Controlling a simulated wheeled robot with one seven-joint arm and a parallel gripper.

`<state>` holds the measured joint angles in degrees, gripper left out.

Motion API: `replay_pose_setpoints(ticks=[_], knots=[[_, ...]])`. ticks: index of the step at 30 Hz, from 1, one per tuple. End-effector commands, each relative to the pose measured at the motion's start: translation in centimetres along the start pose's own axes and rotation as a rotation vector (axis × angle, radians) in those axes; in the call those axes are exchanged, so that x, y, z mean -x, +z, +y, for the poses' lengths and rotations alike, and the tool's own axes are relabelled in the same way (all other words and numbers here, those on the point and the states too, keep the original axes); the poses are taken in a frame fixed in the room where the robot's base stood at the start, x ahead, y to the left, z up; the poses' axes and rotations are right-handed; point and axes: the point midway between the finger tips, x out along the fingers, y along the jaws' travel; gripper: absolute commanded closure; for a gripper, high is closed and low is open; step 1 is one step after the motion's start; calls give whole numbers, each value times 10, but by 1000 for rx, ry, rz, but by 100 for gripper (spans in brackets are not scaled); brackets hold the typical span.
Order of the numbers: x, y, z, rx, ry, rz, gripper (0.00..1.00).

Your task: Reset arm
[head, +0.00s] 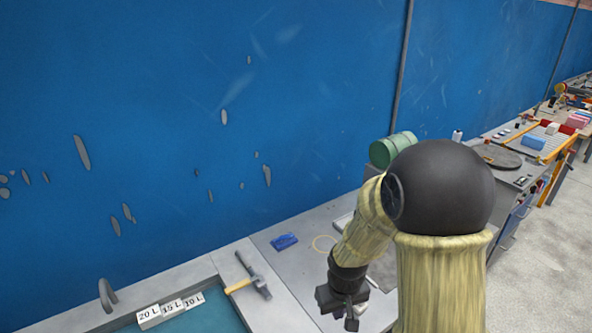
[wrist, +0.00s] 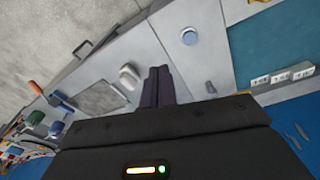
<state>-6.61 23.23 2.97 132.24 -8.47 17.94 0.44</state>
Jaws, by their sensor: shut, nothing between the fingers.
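My arm, with yellowish sleeves and a black joint, rises on the right of the head view and bends down over the workbench. My gripper (head: 350,312) is at the lower end of the arm, above the bench top. In the wrist view, my gripper's two dark fingers (wrist: 157,84) lie side by side, closed together, with nothing between them. My arm hides part of the bench behind it in the head view.
A hammer (head: 256,278) lies by a teal basin (head: 205,318) with labelled blocks (head: 172,308). A blue item (head: 284,241) lies on the bench. More cluttered benches recede right; the floor (head: 560,240) there is clear.

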Motion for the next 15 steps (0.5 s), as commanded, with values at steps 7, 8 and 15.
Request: replay_pose_setpoints(ticks=[7,8,15], knots=[[60,49,24,-175,13,68,100],[65,56,25,-195,13,76,100],[87,87,31,-291,11,110,100]])
